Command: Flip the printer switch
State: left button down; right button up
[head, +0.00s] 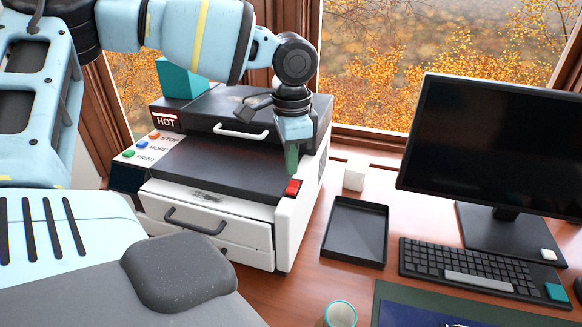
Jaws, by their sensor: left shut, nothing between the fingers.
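The printer (210,205) is a white and black machine on the desk, left of the middle in the head view. A red rocker switch (292,187) sits on its white front right corner. My left gripper (292,172) points down just above the switch, its fingers shut and empty. The fingertips are very close to the switch; I cannot tell whether they touch it. Orange, blue and green buttons (142,146) labelled STOP, MORE and PRINT are on the printer's left panel. My right gripper is not in view.
A black tray (327,243) lies right of the printer, with a small white block (354,176) behind it. A monitor (490,150) and a keyboard (470,268) stand on the right. A cup (340,314) is at the front edge.

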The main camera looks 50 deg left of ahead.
pick_arm(q)
jog(key=shift+r+p, duration=0.4)
jog(key=shift+r, duration=0.95)
